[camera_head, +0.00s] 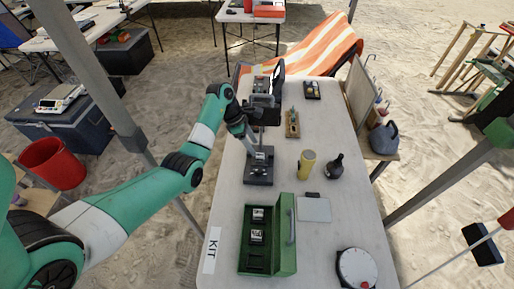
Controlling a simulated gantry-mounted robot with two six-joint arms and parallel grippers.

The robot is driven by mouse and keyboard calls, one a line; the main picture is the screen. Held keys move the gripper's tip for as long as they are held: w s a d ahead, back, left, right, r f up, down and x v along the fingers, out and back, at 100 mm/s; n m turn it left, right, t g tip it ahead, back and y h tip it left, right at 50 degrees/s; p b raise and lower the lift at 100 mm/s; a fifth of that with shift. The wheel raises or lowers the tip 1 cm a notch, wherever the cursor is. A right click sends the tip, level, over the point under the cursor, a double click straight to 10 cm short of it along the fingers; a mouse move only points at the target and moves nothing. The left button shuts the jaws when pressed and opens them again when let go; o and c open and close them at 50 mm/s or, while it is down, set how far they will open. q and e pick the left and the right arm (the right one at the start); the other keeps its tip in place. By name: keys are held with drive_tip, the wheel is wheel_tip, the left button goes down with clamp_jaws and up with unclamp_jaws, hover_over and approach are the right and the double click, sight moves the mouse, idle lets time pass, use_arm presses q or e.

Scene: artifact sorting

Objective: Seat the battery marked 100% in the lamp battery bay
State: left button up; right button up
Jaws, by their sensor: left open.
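A green open box (285,268) on the near left of the table holds two small pale-topped blocks, one nearer (257,236) and one farther (258,214). They look like batteries, but their markings are too small to read. A dark-based stand with a silver post (258,168), perhaps the lamp, stands beyond the box. Its battery bay cannot be made out. My left gripper (264,116) is open above the table, around the top of this stand in the picture. Its dark fingers blend with dark equipment behind, and contact cannot be told. My right gripper is not in view.
A yellow cylinder (307,163) and a dark flask-like item (334,167) stand right of the stand. A light flat plate (314,209) lies right of the box, and a round white-topped device (357,268) sits at the near right. The table's right-middle surface is clear.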

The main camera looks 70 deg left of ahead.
use_arm(q)
drive_tip(key=p+v, duration=0.1)
drive_tip(key=v, duration=0.5)
drive_tip(key=shift+r+p, duration=0.15)
drive_tip(key=shift+p, duration=0.25)
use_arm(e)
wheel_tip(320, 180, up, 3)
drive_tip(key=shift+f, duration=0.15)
use_arm(q)
drive_tip(key=shift+s+a, duration=0.1)
